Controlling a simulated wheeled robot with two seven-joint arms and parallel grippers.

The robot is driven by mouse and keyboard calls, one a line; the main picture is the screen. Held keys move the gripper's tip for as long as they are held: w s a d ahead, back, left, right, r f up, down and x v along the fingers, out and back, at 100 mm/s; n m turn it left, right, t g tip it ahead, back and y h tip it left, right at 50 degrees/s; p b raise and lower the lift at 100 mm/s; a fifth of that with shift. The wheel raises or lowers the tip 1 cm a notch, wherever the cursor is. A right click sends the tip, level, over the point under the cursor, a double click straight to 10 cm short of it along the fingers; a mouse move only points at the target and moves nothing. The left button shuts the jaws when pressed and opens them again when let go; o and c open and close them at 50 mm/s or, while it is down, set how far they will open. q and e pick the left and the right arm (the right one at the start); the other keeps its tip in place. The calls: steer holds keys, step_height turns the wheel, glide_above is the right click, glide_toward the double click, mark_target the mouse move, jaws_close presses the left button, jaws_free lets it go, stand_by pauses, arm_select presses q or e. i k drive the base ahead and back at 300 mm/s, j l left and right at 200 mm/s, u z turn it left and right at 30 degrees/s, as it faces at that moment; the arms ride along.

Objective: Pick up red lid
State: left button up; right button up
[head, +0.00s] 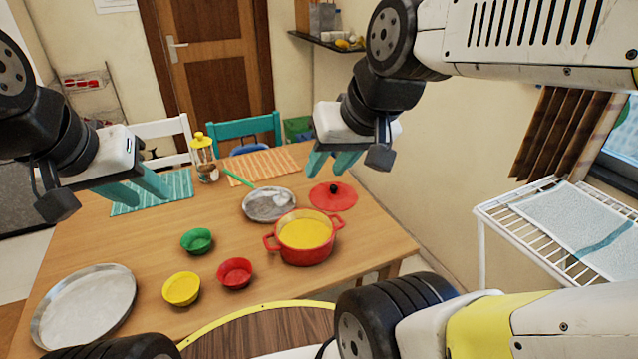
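The red lid (346,201) with a black knob lies flat on the wooden table, just behind and right of the red pot (307,256). The pot is uncovered and holds something yellow. My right gripper (328,173) has teal fingers spread apart with nothing between them. It appears above the lid's far left side in the head view, apart from the knob; its exact height is hard to tell. My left gripper (154,201) is open and empty over the teal placemat (178,192) at the table's left.
Green (196,240), yellow (181,288) and red (235,273) bowls and a large metal tray (85,307) occupy the near left. A wall is close on the right.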

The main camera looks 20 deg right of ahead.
mark_target(332, 197)
steer(key=i+l+u, duration=0.15)
steer(key=l+u, duration=0.25)
steer(key=l, duration=0.35)
steer(key=i+l+u, duration=0.1)
steer(key=l+u, duration=0.3)
steer(key=l, duration=0.35)
